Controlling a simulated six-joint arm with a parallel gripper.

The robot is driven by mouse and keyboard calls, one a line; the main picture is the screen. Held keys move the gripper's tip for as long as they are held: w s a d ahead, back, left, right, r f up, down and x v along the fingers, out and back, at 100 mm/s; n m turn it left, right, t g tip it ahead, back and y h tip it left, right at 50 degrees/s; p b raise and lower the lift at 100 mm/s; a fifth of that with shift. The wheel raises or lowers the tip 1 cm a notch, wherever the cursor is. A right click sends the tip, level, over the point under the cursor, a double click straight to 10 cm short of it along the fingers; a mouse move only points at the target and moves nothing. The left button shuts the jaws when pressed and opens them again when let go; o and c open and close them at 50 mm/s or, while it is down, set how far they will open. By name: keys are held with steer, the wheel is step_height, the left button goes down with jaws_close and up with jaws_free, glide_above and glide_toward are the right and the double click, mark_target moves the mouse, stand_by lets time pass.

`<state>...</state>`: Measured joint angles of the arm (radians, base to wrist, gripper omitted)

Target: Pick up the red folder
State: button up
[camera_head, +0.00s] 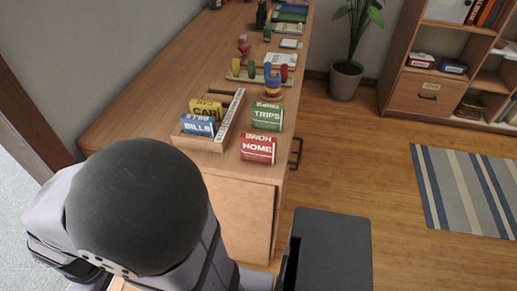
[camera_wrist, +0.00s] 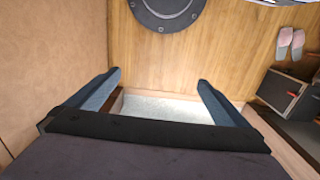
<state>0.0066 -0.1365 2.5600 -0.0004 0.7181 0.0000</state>
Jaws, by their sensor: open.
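The red folder (camera_head: 258,149), labelled HOME, stands at the near right edge of the wooden desk in the head view. The green TRIPS folder (camera_head: 267,117) is just behind it. To its left is a wooden organizer (camera_head: 204,145) holding the blue BILLS folder (camera_head: 198,126) and the yellow CAR folder (camera_head: 207,109). My gripper (camera_wrist: 160,82) shows in the wrist view with its two fingers wide apart and nothing between them. The wrist view looks down at the wooden floor, and no folder shows there. In the head view my arm fills the lower left, and I cannot make out the fingers.
Colourful toys (camera_head: 264,73) and a potted plant (camera_head: 346,81) are farther back. A bookshelf (camera_head: 430,88) and striped rug (camera_head: 466,190) are at right. A dark flat-topped shape (camera_head: 331,248) is at the bottom. Slippers (camera_wrist: 290,42) lie on the floor.

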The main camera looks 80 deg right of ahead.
mark_target(259, 137)
steer(key=s+d+r+m+p, duration=0.3)
steer(key=s+d+m, duration=0.35)
steer(key=d, duration=0.35)
steer(key=s+d+r+m+h+p, duration=0.1)
steer(key=s+d+r+m+p, duration=0.3)
steer(key=s+d, duration=0.5)
steer(key=s+d+r+m+p, duration=0.2)
steer(key=s+d+m, duration=0.45)
steer(key=d, duration=0.45)
steer(key=d+r+h, duration=0.1)
steer(key=d, duration=0.2)
steer(key=d+r+h, duration=0.1)
steer(key=d+r, duration=0.1)
steer(key=d, duration=0.2)
steer(key=d+r+m+h, duration=0.1)
steer(key=d, duration=0.2)
steer(key=shift+w+d+r+h, duration=0.2)
steer(key=shift+d+h, duration=0.1)
steer(key=shift+d, duration=0.1)
steer(key=shift+x, duration=3.75)
steer(key=shift+a, duration=0.15)
steer(key=c, duration=1.1)
